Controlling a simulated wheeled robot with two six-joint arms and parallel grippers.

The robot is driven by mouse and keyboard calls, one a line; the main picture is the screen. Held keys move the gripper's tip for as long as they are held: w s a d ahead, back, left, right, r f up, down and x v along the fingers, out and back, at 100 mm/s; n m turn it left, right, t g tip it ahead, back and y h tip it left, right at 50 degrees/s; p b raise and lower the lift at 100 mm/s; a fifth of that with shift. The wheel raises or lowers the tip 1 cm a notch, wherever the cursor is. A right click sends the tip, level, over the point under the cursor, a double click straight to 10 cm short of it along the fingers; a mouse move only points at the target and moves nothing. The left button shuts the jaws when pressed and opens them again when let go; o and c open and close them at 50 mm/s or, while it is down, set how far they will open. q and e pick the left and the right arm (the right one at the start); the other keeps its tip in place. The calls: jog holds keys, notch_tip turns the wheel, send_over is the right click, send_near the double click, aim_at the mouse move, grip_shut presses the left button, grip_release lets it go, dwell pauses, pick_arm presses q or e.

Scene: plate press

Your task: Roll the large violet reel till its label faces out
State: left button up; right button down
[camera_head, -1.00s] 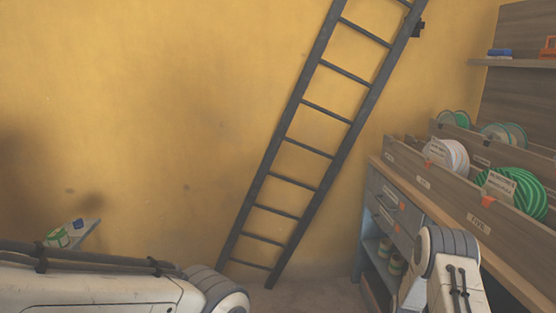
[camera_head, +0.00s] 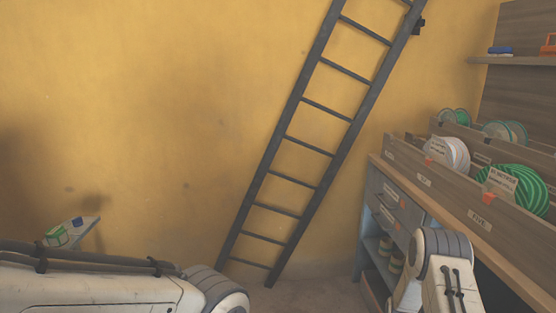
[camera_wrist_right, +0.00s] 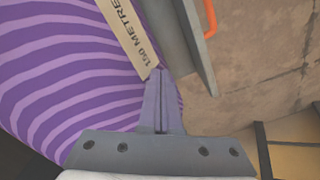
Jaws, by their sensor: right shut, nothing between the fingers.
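The large violet reel (camera_wrist_right: 60,75), wound in light and dark stripes, fills the left of the right wrist view. Its pale label (camera_wrist_right: 128,30) shows near the top, printed "150 METRE" and cut off by the frame's top edge. My right gripper (camera_wrist_right: 161,75) is shut and empty, its fingertips just below the label's lower end and over the reel's right edge. I cannot tell whether the tips touch the reel. The violet reel does not show in the head view, where only parts of my arms are seen; both grippers are out of that view.
A grey panel with an orange handle (camera_wrist_right: 209,18) stands beside the reel. In the head view, stepped wooden racks at right hold a green reel (camera_head: 523,185) and a white reel (camera_head: 448,153). A dark ladder (camera_head: 318,145) leans on the yellow wall.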

notch_tip(320, 180, up, 7)
jog(key=a+p, duration=0.2)
jog(key=p, duration=0.4)
dwell(0.4)
jog(key=shift+a+r, duration=0.1)
jog(key=shift+a, duration=0.05)
